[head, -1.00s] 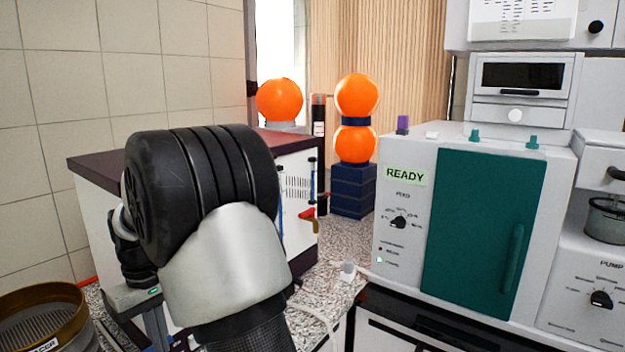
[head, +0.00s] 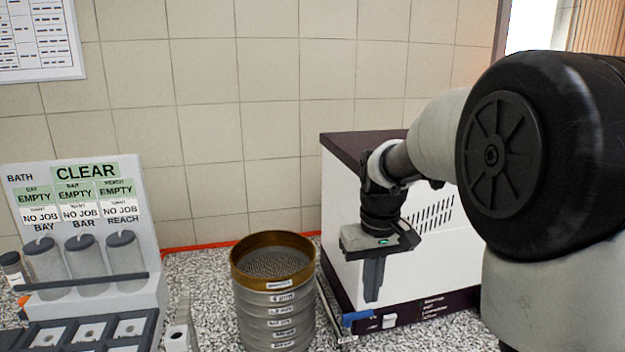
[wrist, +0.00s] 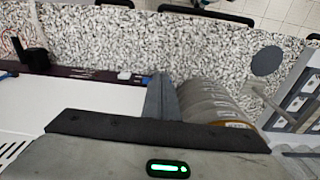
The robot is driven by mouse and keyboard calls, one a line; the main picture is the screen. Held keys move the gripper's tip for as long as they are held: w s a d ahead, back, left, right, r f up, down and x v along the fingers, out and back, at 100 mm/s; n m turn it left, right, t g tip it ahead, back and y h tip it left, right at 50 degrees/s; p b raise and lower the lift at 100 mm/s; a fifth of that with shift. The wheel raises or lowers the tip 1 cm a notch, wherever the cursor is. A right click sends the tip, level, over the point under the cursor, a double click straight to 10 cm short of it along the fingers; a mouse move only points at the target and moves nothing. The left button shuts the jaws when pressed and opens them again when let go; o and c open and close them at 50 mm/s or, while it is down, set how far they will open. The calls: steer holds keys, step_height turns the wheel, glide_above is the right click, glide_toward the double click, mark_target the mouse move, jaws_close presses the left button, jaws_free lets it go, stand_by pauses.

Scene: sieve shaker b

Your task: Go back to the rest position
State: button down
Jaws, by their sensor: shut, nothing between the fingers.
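My gripper (head: 372,283) hangs pointing down in the head view, in front of the white machine with the dark top (head: 400,240). Its fingers are together with nothing between them. In the wrist view the closed fingers (wrist: 161,100) point at the speckled counter. A sieve stack (head: 275,310) with a brass-rimmed top sieve stands upright to the left of my gripper, apart from it. The stack also shows just right of the fingers in the wrist view (wrist: 212,102). My arm covers the right part of the head view.
A bath panel (head: 85,175) marked CLEAR stands at the left, with several lidded grey containers (head: 88,262) before it. A dark rack (head: 90,330) lies in front. A tiled wall (head: 200,100) closes the back.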

steer(key=s+r+m+t+p, duration=0.1)
steer(key=s+r, duration=0.3)
steer(key=s, duration=0.6)
steer(key=s+r+m+t+p, duration=0.1)
steer(key=s+r+t, duration=0.2)
steer(key=s, duration=0.8)
step_height(320, 180, up, 2)
steer(key=shift+a+r+t, duration=0.1)
steer(key=shift+a+t, duration=0.2)
steer(key=shift+t, duration=0.1)
steer(key=shift+s, duration=0.15)
